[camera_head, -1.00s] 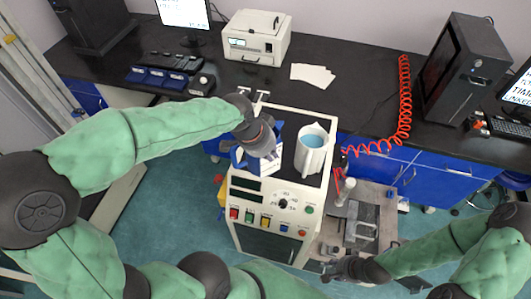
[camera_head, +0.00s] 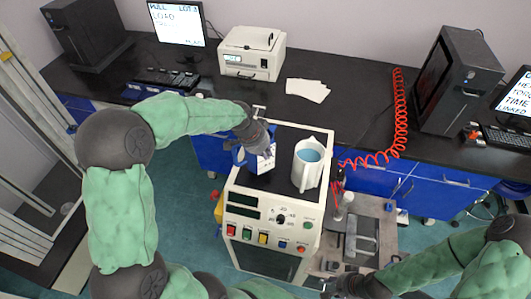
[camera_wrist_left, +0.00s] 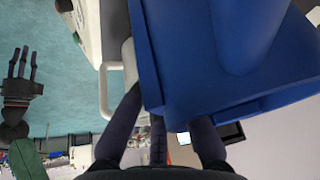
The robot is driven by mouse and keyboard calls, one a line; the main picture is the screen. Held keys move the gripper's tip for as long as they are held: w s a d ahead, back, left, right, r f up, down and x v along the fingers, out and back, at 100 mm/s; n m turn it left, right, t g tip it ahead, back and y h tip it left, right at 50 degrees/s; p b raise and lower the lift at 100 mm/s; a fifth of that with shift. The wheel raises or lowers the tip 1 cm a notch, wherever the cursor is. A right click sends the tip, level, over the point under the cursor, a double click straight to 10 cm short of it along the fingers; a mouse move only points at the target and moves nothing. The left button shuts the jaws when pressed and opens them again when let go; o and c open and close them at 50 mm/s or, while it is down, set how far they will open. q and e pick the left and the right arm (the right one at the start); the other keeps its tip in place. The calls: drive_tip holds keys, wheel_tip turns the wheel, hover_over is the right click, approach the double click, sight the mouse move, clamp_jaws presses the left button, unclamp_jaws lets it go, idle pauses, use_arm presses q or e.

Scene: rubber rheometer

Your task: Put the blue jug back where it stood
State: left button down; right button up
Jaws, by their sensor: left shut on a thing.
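The blue jug (camera_head: 239,156) with a white label is over the left part of the machine's black top, mostly behind my left gripper (camera_head: 264,150) in the head view. It fills the upper right of the left wrist view (camera_wrist_left: 230,60). My left gripper (camera_wrist_left: 165,125) is shut on it. I cannot tell whether its base touches the top. A white jug (camera_head: 308,172) with blue liquid stands upright to its right. My right gripper (camera_head: 340,286) is low at the bottom of the head view; in the left wrist view its fingers (camera_wrist_left: 22,68) are spread and empty.
The white machine (camera_head: 262,222) has buttons and a dial on its front. Behind it, a black bench (camera_head: 345,120) holds a white device (camera_head: 252,55), white sheets (camera_head: 307,90), monitors and a red coiled hose (camera_head: 399,110). A metal fixture (camera_head: 362,235) stands to the right.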

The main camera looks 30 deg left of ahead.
sight(270, 162)
use_arm(q)
drive_tip(key=shift+w+a+f, duration=0.1)
drive_tip(key=shift+w+f, duration=0.1)
drive_tip(key=shift+f, duration=0.4)
drive_tip(key=shift+w+a+f, duration=0.1)
drive_tip(key=shift+w+f, duration=0.05)
drive_tip(key=shift+f, duration=0.45)
drive_tip(key=shift+w+a+f, duration=0.1)
drive_tip(key=shift+w+f, duration=0.1)
drive_tip(key=shift+f, duration=0.4)
drive_tip(key=shift+f+b, duration=0.15)
drive_tip(key=shift+b, duration=0.15)
drive_tip(key=c, duration=1.7)
unclamp_jaws()
drive_tip(key=shift+s+d+f, duration=0.1)
drive_tip(key=shift+s+f, duration=0.05)
drive_tip(key=shift+f, duration=0.05)
drive_tip(key=o, duration=0.3)
drive_tip(key=shift+r, duration=0.1)
drive_tip(key=shift+r, duration=0.25)
drive_tip(key=p+v, duration=0.1)
drive_tip(key=v, duration=1)
drive_tip(key=shift+s+r, duration=0.25)
